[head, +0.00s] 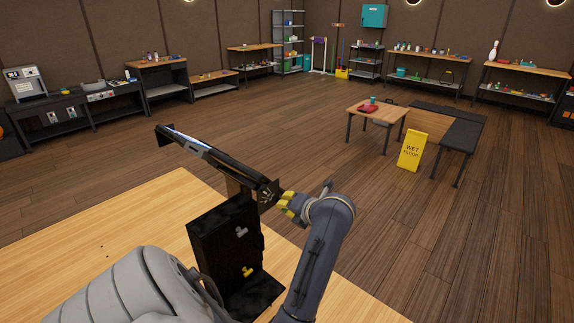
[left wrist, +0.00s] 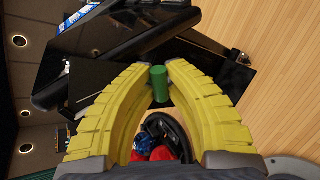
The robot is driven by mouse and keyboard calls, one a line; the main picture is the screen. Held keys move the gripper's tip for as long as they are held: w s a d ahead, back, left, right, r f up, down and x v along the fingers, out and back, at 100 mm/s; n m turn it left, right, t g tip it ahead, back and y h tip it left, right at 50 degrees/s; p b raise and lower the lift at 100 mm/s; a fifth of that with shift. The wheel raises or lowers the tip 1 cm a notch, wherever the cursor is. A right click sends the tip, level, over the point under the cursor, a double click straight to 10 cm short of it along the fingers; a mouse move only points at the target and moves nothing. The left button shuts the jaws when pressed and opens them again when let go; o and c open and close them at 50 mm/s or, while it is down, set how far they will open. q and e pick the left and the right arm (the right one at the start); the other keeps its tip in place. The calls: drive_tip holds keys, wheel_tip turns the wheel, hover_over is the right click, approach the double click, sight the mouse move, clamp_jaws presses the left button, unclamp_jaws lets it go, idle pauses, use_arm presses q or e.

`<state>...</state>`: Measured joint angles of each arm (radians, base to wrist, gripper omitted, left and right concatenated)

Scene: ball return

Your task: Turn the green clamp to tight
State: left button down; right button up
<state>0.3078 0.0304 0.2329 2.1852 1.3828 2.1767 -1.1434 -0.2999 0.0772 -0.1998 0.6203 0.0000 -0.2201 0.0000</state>
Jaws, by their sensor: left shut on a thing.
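The green clamp (left wrist: 159,84) shows in the left wrist view as a short green cylinder between two yellow fingertips. My left gripper (left wrist: 160,88) is shut on it. In the head view the left gripper's yellow fingers (head: 286,205) are at the near right end of a long tilted black part (head: 215,160), above the black stand (head: 222,250). The green clamp is hidden there behind the fingers, and its turn position cannot be told. My right gripper is not in view.
The black stand has a grey mark (head: 241,231) and a yellow mark (head: 247,271) on its side. It is on a wooden table (head: 130,230) with bare room to the left. A yellow wet-floor sign (head: 412,150) stands on the floor beyond.

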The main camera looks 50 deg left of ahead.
use_arm(q)
drive_tip(key=m+g, duration=0.3)
drive_tip(key=shift+w+g+h, duration=0.1)
drive_tip(key=shift+g+h, duration=0.2)
drive_tip(key=shift+h, duration=0.1)
idle(0.5)
drive_tip(key=c, duration=1.4)
unclamp_jaws()
drive_tip(key=shift+o, duration=0.2)
drive_tip(key=shift+r, duration=5)
